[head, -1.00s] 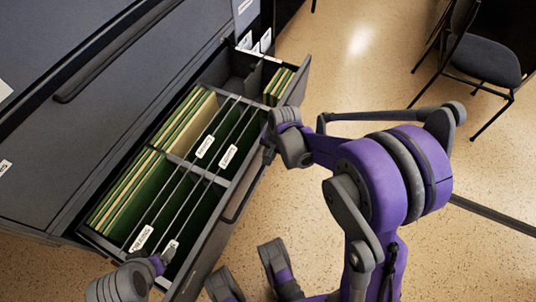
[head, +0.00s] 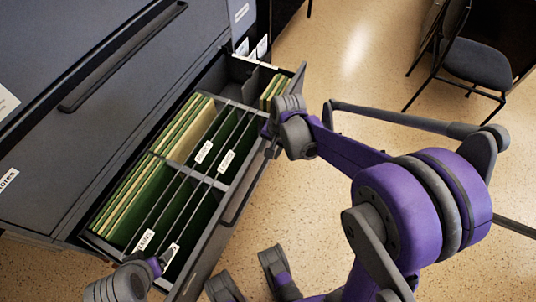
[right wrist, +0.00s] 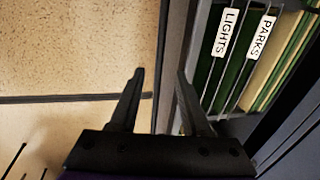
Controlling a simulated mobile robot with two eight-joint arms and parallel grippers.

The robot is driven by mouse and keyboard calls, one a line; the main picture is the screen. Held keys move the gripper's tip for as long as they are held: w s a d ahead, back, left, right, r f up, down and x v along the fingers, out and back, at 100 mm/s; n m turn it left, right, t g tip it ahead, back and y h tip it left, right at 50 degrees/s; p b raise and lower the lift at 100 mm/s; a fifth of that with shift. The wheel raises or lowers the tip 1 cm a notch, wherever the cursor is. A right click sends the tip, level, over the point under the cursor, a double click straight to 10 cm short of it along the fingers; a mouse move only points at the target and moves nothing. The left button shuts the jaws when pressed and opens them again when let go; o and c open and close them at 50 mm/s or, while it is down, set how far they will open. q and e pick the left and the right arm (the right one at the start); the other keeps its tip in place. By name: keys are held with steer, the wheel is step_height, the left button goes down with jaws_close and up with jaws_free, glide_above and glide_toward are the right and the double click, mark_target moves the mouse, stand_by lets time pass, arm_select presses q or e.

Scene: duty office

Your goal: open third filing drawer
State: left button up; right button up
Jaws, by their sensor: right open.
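A dark grey filing drawer (head: 235,206) stands pulled out from the cabinet in the head view. Green and tan folders (head: 150,175) and white-labelled rails fill it. My right gripper (head: 269,143) is at the drawer's front edge, towards its far end. In the right wrist view its two fingers (right wrist: 158,98) are open, with the drawer's front edge (right wrist: 176,45) between them; contact is unclear. Labels reading LIGHTS (right wrist: 227,33) and PARKS (right wrist: 261,37) show there. My left gripper (head: 160,264) is over the drawer's near end; its fingers are too small to read.
The cabinet's grey upper fronts (head: 130,110), with a long dark handle (head: 120,58), fill the left. A dark chair (head: 480,62) stands at the upper right. The speckled floor (head: 330,85) beyond the drawer is clear.

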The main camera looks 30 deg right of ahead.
arm_select(q)
steer(key=shift+r, duration=0.45)
arm_select(e)
steer(key=shift+s+d+r, duration=0.1)
steer(key=shift+r, duration=0.55)
steer(key=shift+s+d+r, duration=0.1)
steer(key=shift+r, duration=0.55)
steer(key=s+a+r+n+t+h, duration=0.1)
steer(key=s+a+r+n, duration=0.1)
steer(key=s+n, duration=0.45)
steer(key=s+a+r+n+t, duration=0.2)
steer(key=s+a+n, duration=0.15)
steer(key=s, duration=0.65)
arm_select(q)
step_height(320, 180, up, 18)
steer(key=w+p, duration=0.2)
steer(key=p, duration=1.4)
steer(key=shift+f+t, duration=0.15)
steer(key=shift+t, duration=0.25)
arm_select(e)
step_height(320, 180, up, 18)
steer(key=w, duration=0.1)
steer(key=shift+w+d+f+t, duration=0.25)
steer(key=shift+w+d+t, duration=0.05)
steer(key=shift+w+d, duration=0.1)
